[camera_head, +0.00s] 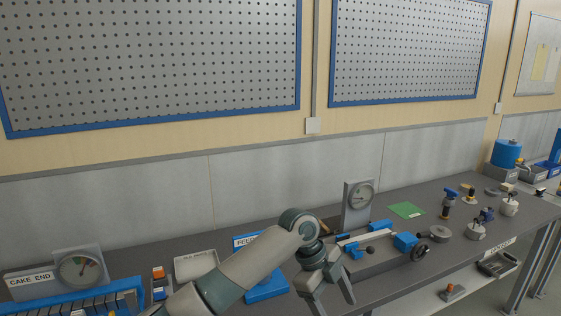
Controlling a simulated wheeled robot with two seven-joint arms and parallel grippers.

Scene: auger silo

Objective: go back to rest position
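My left arm comes in from the lower left over the bench. Its gripper (333,298) points down at the bench's front edge, with its two fingers apart and nothing seen between them. The gripper is just in front of a blue and grey vise-like device (385,254) with a black hand wheel on its right side. My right gripper is out of view.
The grey bench (400,289) holds a dial gauge box (358,203), a green card (406,210) and several small tools at the right. At left are a "CAKE END" gauge (80,268), a blue rack (62,303) and a white tray (196,265).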

